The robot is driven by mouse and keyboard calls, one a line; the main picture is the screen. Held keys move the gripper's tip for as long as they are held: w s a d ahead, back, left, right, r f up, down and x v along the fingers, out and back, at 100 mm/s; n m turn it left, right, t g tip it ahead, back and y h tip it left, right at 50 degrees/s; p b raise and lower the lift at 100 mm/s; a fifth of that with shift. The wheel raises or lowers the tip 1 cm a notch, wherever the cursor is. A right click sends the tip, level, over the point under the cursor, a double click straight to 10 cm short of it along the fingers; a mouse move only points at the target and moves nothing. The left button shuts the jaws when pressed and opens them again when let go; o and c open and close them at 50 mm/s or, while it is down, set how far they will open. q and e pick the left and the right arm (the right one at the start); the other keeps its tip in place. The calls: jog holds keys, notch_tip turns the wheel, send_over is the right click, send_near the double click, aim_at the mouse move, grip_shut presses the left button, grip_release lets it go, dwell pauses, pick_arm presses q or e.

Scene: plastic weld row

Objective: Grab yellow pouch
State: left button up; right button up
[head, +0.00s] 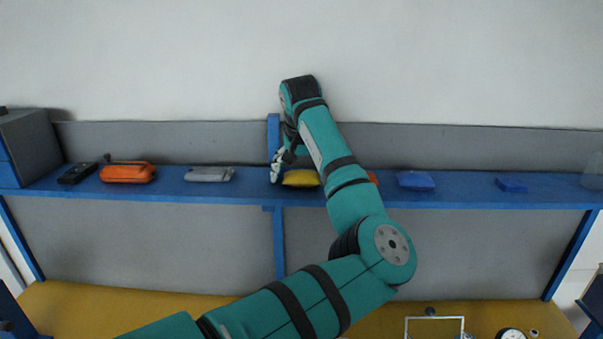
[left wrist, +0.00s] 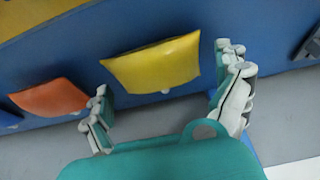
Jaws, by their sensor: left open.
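The yellow pouch (head: 301,178) lies on the blue shelf (head: 250,192), partly covered by my left arm in the head view. In the left wrist view the yellow pouch (left wrist: 154,65) shows whole, between and beyond the two spread fingers. My left gripper (head: 277,165) is just left of the pouch in the head view; its fingers also show in the left wrist view (left wrist: 168,100). It is open and empty. My right gripper is in neither view.
An orange pouch (left wrist: 50,98) lies close beside one finger. Along the shelf stand a dark device (head: 77,173), an orange case (head: 127,172), a grey pouch (head: 209,174) and blue pouches (head: 415,181) (head: 511,185). A blue upright (head: 273,135) rises behind the gripper.

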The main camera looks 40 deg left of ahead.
pick_arm(q)
jog(key=shift+d, duration=0.1)
jog(key=shift+s+r, duration=0.1)
jog(key=shift+c, duration=1.2)
jog(key=c, duration=0.6)
jog(key=shift+r, duration=0.15)
